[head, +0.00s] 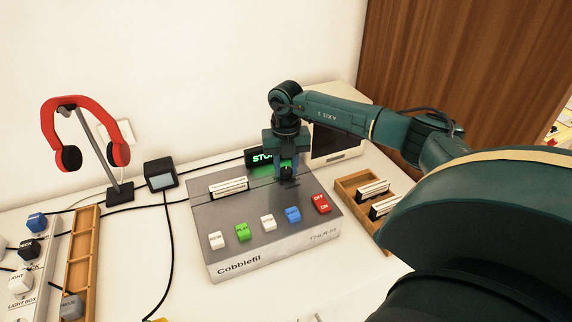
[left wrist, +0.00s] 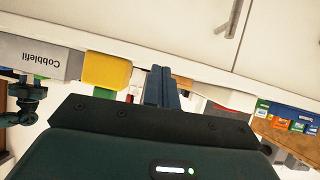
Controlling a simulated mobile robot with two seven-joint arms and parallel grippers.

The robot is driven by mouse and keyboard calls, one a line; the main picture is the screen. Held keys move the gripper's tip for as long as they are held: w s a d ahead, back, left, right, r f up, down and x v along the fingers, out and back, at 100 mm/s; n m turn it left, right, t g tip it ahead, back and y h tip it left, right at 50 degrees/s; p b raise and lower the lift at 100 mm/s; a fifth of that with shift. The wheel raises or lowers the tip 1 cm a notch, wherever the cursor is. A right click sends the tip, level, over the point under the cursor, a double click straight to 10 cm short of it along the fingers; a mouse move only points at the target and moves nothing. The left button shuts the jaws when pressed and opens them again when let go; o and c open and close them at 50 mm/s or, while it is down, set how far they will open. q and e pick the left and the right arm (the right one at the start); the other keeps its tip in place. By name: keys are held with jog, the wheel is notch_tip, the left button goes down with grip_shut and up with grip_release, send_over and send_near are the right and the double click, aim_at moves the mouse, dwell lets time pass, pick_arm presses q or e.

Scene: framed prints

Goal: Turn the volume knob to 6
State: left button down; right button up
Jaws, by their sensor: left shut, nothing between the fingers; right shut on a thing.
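The grey player marked "Cobblefil" (head: 262,254) lies on the white table in the middle of the head view. Its front row has white, green, white, blue and red buttons. My right gripper (head: 287,173) points down onto its back right part, shut on the volume knob, which is mostly hidden by the fingers. The number the knob points to cannot be read. A green-lit display (head: 260,157) behind it is partly covered by the gripper. In the left wrist view, my left gripper (left wrist: 162,72) is shut and empty, away from the player (left wrist: 40,58).
Red headphones (head: 85,130) hang on a stand at the left. A small dark box (head: 160,174) and cables lie beside the player. A wooden tray with cassettes (head: 352,186) is at its right. A wooden rack (head: 82,262) and switch strip (head: 40,262) are at the left.

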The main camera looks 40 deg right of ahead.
aim_at(286, 169)
jog(key=shift+w+r, duration=0.1)
jog(key=o, duration=1)
jog(key=shift+c, duration=0.2)
notch_tip(286, 169, up, 13)
jog(key=shift+b, duration=0.3)
